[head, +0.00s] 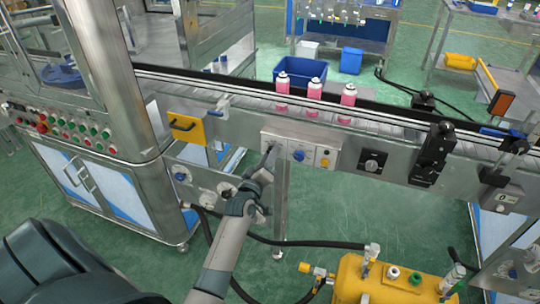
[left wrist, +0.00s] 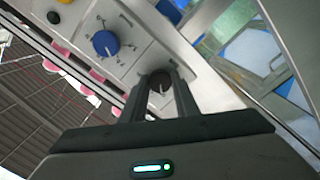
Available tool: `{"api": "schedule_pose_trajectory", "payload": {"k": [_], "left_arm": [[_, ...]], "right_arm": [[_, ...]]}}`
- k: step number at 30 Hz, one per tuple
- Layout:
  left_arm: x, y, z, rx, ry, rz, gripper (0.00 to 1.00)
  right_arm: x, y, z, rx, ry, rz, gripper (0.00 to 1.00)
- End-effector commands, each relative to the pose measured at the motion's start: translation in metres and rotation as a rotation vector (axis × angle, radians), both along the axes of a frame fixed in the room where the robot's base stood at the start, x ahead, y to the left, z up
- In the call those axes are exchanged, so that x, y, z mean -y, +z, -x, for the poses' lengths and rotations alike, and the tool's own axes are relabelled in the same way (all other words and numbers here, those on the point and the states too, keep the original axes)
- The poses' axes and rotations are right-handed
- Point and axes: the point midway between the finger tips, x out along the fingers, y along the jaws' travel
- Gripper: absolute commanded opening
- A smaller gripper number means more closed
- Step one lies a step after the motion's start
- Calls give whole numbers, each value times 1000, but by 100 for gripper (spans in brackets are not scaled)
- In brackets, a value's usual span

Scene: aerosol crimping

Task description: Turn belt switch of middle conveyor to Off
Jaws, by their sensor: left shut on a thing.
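The switch panel (head: 301,151) is a pale plate on the front side of the middle conveyor (head: 227,128). A blue knob (head: 299,155) sits near its middle, and it also shows in the left wrist view (left wrist: 105,43). My left gripper (head: 272,150) is at the left end of the panel. In the left wrist view its two fingers close around a dark round knob (left wrist: 161,80) with a pale pointer line, beside the blue knob. The fingers hide part of the dark knob and its markings. My right gripper is not in view.
Several pink cans (head: 315,90) stand on the belt above the panel. A yellow handle plate (head: 186,128) is left of it and a black dial box (head: 373,163) right. A yellow tank (head: 380,280) with hoses stands below on the floor. The air in front of the panel is clear.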

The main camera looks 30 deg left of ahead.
Motion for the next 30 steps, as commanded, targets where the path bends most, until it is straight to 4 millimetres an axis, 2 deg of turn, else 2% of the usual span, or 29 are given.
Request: {"api": "schedule_pose_trajectory", "payload": {"k": [6, 7, 9, 22, 26, 30], "left_arm": [[0, 0, 0, 0, 0, 2, 5], [0, 0, 0, 0, 0, 2, 32], [0, 0, 0, 0, 0, 2, 46], [1, 0, 4, 0, 0, 0, 46], [3, -1, 13, -1, 1, 0, 46], [7, -2, 31, -1, 1, 1, 46]], "right_arm": [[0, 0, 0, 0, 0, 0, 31], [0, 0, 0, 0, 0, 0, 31], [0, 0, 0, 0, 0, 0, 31], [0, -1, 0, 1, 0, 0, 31], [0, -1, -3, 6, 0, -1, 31], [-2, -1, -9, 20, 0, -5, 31]]}}
